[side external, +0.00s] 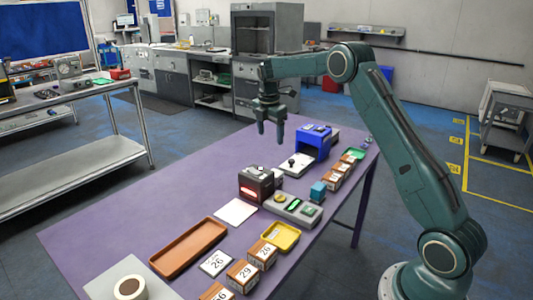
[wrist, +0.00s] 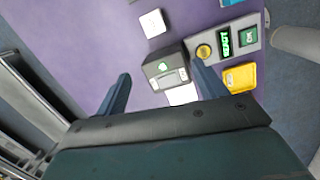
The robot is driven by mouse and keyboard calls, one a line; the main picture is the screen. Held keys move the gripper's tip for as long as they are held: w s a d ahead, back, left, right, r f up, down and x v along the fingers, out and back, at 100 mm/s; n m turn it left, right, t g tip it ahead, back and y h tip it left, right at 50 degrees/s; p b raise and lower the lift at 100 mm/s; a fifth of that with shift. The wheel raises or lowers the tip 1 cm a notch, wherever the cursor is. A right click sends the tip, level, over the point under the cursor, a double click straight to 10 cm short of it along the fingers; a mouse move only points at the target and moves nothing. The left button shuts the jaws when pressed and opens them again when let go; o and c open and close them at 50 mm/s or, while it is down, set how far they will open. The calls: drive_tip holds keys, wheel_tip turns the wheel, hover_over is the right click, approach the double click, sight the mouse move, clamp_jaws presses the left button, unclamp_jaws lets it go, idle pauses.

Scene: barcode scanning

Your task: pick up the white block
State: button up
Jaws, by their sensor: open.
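A small white block (side external: 295,164) with a dark mark on top lies on the purple table (side external: 110,225), in front of the blue machine. A white square, apparently the same block, shows at the top of the wrist view (wrist: 153,23). Another flat white piece marked 26 (side external: 215,262) lies near the front, beside the brown tray. My gripper (side external: 270,138) is open and empty, pointing down, well above the table. In the wrist view its fingers (wrist: 161,75) are spread, with the dark scanner box (wrist: 167,72) showing between them and the white block beyond.
The scanner box (side external: 256,184) glows red beside a white sheet (side external: 236,211). A grey button panel (side external: 292,207), teal block (side external: 318,191) and yellow tray (side external: 281,236) stand close by. The blue machine (side external: 314,141) is behind the block. Numbered boxes (side external: 243,275) line the near edge.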

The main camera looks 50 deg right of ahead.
drive_tip(key=n, duration=0.2)
hover_over(279, 175)
drive_tip(key=w+a, duration=0.1)
drive_tip(key=w, duration=0.1)
wheel_tip(279, 175, down, 6)
drive_tip(key=shift+g, duration=0.3)
drive_tip(key=shift+f, duration=0.15)
drive_tip(key=shift+d+f, duration=0.25)
drive_tip(key=shift+f, duration=1.85)
drive_tip(key=shift+d+f, duration=0.2)
drive_tip(key=shift+f, duration=1.85)
drive_tip(key=shift+w+d+f, duration=0.1)
drive_tip(key=shift+d+f, duration=0.1)
drive_tip(key=shift+f, duration=1.1)
drive_tip(key=shift+d+f, duration=0.2)
drive_tip(key=shift+f, duration=1.1)
drive_tip(key=c, duration=1.1)
